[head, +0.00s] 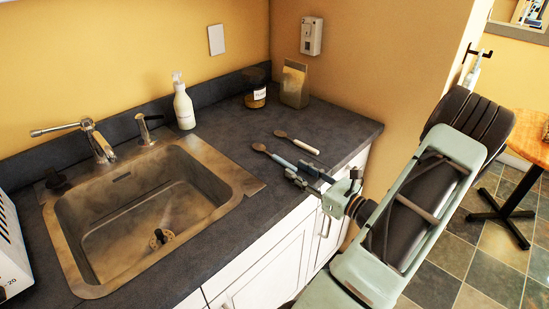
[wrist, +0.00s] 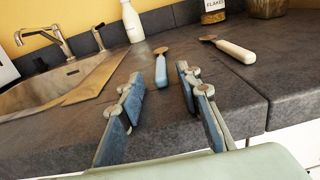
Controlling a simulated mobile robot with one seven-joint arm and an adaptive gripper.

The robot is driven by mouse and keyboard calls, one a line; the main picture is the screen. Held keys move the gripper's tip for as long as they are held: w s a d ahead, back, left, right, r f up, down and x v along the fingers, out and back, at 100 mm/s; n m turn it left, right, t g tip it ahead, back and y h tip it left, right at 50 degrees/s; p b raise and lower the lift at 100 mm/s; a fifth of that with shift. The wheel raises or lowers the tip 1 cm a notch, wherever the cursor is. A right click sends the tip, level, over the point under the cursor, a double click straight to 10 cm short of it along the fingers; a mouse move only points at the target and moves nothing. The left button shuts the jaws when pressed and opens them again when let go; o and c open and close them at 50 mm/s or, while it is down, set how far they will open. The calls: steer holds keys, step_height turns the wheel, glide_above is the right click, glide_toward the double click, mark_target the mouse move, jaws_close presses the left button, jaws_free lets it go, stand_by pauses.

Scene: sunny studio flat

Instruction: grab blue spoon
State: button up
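The blue spoon (head: 281,161) lies on the dark counter with its brown bowl end towards the wall. My gripper (head: 306,172) is low over the counter's front edge, at the handle end of the spoon. In the wrist view my gripper (wrist: 162,80) is open, with both fingers apart and no visible contact with the handle. In the head view the fingers partly hide the handle's near end.
A second spoon with a white handle (head: 303,146) lies just right of the blue one. The sink (head: 150,215) is to the left. A soap bottle (head: 183,104), a labelled jar (head: 255,92) and a bag (head: 294,85) stand at the back. The counter around the spoons is clear.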

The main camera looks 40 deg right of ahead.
mark_target(288, 164)
steer(key=w, duration=0.5)
steer(key=shift+a, duration=0.1)
jaws_close()
